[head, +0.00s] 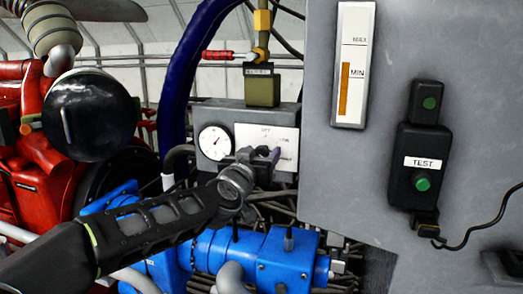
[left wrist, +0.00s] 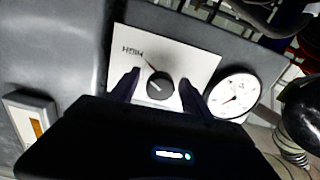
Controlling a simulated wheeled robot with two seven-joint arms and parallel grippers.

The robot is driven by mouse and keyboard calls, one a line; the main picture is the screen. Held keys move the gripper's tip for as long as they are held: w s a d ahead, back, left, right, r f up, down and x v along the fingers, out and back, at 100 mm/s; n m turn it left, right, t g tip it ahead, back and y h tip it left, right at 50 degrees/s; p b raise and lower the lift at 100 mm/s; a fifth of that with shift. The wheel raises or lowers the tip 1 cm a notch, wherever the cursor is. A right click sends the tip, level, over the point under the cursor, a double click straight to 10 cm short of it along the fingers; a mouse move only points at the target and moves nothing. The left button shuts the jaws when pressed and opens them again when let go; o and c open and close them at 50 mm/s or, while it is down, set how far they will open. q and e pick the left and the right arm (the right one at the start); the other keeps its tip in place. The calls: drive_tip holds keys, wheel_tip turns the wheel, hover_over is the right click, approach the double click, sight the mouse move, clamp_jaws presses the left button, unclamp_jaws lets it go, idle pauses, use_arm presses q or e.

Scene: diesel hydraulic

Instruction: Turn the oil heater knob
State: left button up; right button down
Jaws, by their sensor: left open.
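The oil heater knob (left wrist: 160,87) is a small round black knob on a white label plate (left wrist: 190,50), with a pointer line and the word HIGH readable upside down in the left wrist view. The plate also shows in the head view (head: 284,133) on a grey box, where my left gripper (head: 262,157) hides the knob. In the left wrist view, my left gripper (left wrist: 159,91) is open, with one dark finger on each side of the knob. Gaps show between fingers and knob; I cannot tell the depth between them. My right gripper is not in view.
A round white gauge (head: 215,142) sits left of the plate. A grey cabinet (head: 430,50) with a level indicator (head: 353,65) and a green TEST button (head: 422,183) stands close on the right. Blue machinery (head: 215,250) lies below, and a thick blue hose (head: 180,75) rises behind.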

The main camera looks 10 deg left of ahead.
use_arm(q)
drive_tip(key=shift+w, duration=0.3)
clamp_jaws()
idle(0.5)
